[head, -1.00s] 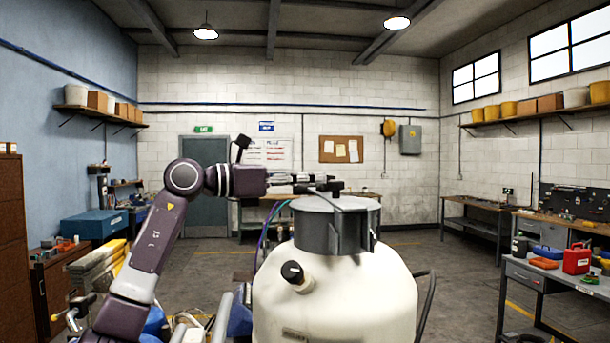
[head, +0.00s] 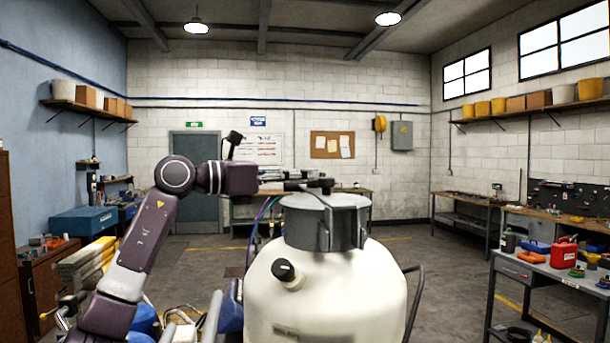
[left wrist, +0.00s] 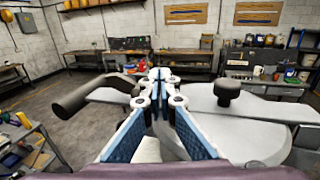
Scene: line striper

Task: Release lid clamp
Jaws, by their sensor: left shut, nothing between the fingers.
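A cream tank (head: 325,295) stands in front of me with a grey lid (head: 318,222) on top. A flat grey clamp bar (left wrist: 255,106) crosses the lid in the left wrist view, with a dark round knob (left wrist: 227,92) on its right part. A dark cylindrical handle (left wrist: 78,97) lies to the left in that view. My left gripper (head: 308,185) reaches in from the left just above the lid. Its fingertips (left wrist: 160,80) are together and empty, between handle and knob. Whether they touch the clamp is not clear. My right gripper is not in view.
A black cap (head: 284,270) sticks out of the tank's front. A dark hose or handle curves along the tank's right side. A workbench with a red can (head: 564,253) stands at the right. Open floor lies behind the tank on both sides.

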